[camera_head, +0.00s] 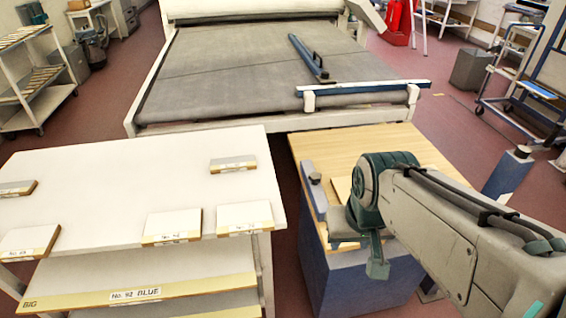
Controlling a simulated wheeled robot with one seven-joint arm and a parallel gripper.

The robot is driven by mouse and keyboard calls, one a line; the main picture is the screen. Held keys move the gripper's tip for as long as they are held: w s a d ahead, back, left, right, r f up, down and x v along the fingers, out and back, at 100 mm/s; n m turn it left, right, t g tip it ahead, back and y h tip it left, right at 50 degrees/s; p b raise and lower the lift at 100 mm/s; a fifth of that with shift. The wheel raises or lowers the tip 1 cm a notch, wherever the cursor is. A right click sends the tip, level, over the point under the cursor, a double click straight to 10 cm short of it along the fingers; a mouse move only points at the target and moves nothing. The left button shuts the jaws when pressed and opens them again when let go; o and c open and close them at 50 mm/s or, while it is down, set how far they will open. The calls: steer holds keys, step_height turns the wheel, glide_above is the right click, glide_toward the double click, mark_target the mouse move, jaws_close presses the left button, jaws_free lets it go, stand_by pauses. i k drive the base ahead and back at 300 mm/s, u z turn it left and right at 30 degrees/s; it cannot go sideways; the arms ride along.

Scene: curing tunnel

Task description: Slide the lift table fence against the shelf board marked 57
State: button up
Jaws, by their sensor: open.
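The lift table (412,141) has a pale wooden top and a blue body, right of the white table. A blue fence (313,192) with a dark knob runs along its left edge. A pale board (343,187) lies on the top beside the fence, mostly hidden by my arm. I cannot read a 57 on it or see its full outline. My gripper (375,265) is open and points down over the near part of the lift table. My arm hides much of it and what lies beneath.
A white table (120,165) at left holds several small labelled boards, with a shelf marked "No. 92 BLUE" below. A grey conveyor (230,70) stands behind, carrying a blue bar (308,58). A blue trolley (520,115) stands at right. Red floor shows around.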

mark_target(312, 179)
steer(key=z, duration=0.45)
steer(key=k, duration=0.35)
steer(key=z, duration=0.4)
steer(key=i, duration=0.4)
steer(key=u, duration=0.05)
steer(key=k, duration=0.45)
steer(key=u, duration=0.2)
steer(key=i, duration=0.85)
steer(key=u, duration=0.25)
